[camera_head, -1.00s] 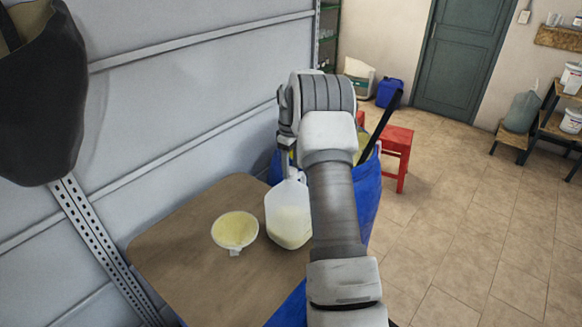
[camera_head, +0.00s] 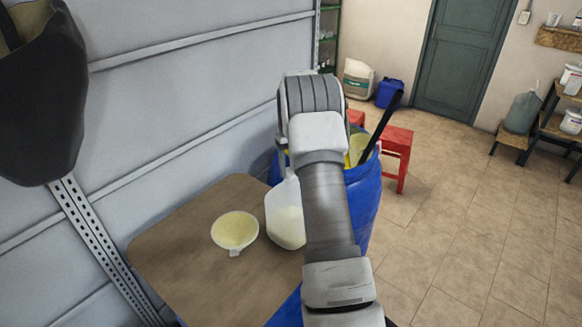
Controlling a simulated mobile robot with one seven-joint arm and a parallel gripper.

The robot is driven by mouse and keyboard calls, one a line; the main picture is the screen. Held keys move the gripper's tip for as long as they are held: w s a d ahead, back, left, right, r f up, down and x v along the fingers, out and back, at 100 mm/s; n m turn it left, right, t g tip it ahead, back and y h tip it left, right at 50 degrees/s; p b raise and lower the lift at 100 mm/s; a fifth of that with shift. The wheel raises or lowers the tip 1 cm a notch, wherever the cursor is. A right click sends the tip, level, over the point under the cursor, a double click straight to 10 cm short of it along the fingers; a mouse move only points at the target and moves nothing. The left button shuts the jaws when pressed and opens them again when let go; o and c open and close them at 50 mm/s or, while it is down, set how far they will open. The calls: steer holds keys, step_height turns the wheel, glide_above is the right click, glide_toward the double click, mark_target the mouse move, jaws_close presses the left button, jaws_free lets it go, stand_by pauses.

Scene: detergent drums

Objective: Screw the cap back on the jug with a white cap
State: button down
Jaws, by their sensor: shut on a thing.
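The jug (camera_head: 284,222) is a whitish, see-through jug with pale yellow contents. It stands upright on the brown table, partly hidden behind my arm. My gripper (camera_head: 283,160) is at the top of the jug, pointing down over its neck, mostly hidden by my wrist. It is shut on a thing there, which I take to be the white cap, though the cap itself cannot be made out. I cannot tell whether the cap sits on the neck threads.
A bowl-like funnel (camera_head: 235,231) with yellow residue lies left of the jug on the table (camera_head: 190,265). A blue drum (camera_head: 363,203) with a dark stick stands behind my arm. A red stool (camera_head: 397,150) is beyond. The grey wall (camera_head: 180,110) is close on the left.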

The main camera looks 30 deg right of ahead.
steer(key=shift+s+f, duration=0.1)
steer(key=shift+f, duration=0.1)
steer(key=m, duration=0.3)
steer(key=shift+a, duration=0.1)
steer(key=c, duration=0.7)
jaws_free()
steer(key=shift+m, duration=0.6)
steer(key=o, duration=0.5)
steer(key=shift+o, duration=0.4)
steer(key=shift+o, duration=0.6)
steer(key=shift+r, duration=0.1)
steer(key=shift+r+p, duration=0.95)
steer(key=shift+r, duration=3.1)
